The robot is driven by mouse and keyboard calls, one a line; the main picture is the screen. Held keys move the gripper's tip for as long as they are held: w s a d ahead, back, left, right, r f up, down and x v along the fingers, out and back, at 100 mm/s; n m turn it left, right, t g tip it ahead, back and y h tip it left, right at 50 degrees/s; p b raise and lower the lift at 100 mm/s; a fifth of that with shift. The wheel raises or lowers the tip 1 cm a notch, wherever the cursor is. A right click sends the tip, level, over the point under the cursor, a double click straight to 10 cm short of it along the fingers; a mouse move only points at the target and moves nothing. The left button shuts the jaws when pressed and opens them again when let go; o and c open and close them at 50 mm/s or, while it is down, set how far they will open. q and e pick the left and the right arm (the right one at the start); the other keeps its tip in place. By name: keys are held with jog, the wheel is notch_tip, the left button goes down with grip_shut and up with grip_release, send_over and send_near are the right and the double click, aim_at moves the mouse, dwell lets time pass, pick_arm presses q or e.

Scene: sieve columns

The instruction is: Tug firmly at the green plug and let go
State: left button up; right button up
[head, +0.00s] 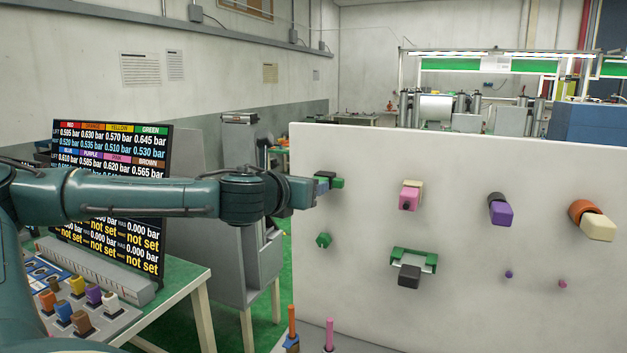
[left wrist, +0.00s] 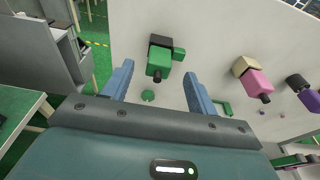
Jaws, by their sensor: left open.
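The green plug (head: 338,183) sits at the upper left of the white panel, partly hidden by my left gripper in the head view. In the left wrist view the green plug (left wrist: 159,60) sticks out from a dark socket, with a dark tip towards me and a smaller green block beside it. My left gripper (head: 318,187) is open and empty. In the left wrist view its two blue fingers (left wrist: 160,78) point at the panel, with the plug ahead in the gap between them. I cannot tell whether the tips reach either side of it. My right gripper is out of view.
The white panel (head: 460,300) also carries a pink plug (head: 410,196), a purple plug (head: 501,210), a cream plug (head: 597,226) and a green bracket (head: 400,254) with a dark block. A small green knob (head: 323,241) is below the green plug. A screen (head: 110,150) stands left.

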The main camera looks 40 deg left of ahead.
pick_arm(q)
jog(key=shift+x, duration=2.75)
jog(key=shift+c, duration=0.2)
jog(key=c, duration=1.2)
